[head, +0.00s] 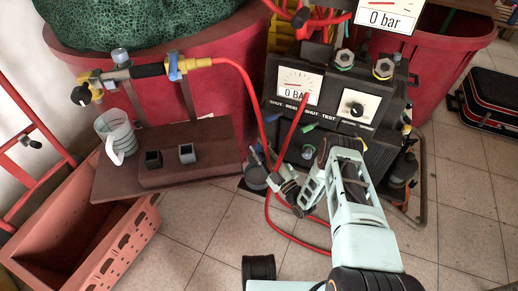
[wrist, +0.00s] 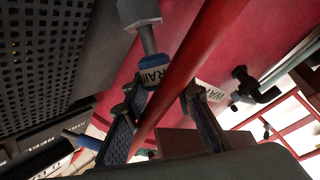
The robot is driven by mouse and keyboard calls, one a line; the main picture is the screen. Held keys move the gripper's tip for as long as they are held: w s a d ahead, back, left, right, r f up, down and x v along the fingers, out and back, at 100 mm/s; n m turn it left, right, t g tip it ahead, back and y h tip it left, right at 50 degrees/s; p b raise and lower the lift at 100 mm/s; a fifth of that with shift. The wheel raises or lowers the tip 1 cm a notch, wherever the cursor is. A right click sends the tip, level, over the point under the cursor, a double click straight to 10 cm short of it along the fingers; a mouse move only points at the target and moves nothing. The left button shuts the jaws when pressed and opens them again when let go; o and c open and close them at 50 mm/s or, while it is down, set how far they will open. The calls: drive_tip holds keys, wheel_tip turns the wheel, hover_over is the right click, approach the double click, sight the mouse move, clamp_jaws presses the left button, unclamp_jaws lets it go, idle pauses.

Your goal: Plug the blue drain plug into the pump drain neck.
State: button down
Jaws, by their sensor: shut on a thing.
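My gripper (wrist: 162,92) is shut on the blue drain plug (wrist: 149,72), seen in the wrist view at the fingertips. In the head view my gripper (head: 284,186) is low at the left front of the dark pump panel (head: 325,98), and the plug is not clear there. I cannot tell which fitting is the drain neck.
A red hose (head: 244,77) hangs close by my gripper and also shows in the wrist view (wrist: 187,63). A brown table (head: 215,168) holds a glass jug (head: 118,136) and two small dark blocks. An orange crate (head: 95,250) stands at left. Tiled floor is open in front.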

drive_tip(key=shift+w+d+f, duration=0.2)
drive_tip(key=shift+w+f, duration=0.1)
drive_tip(key=shift+w, duration=0.15)
drive_tip(key=c, duration=1.5)
unclamp_jaws()
drive_tip(key=shift+c, duration=0.2)
drive_tip(key=v, duration=1.2)
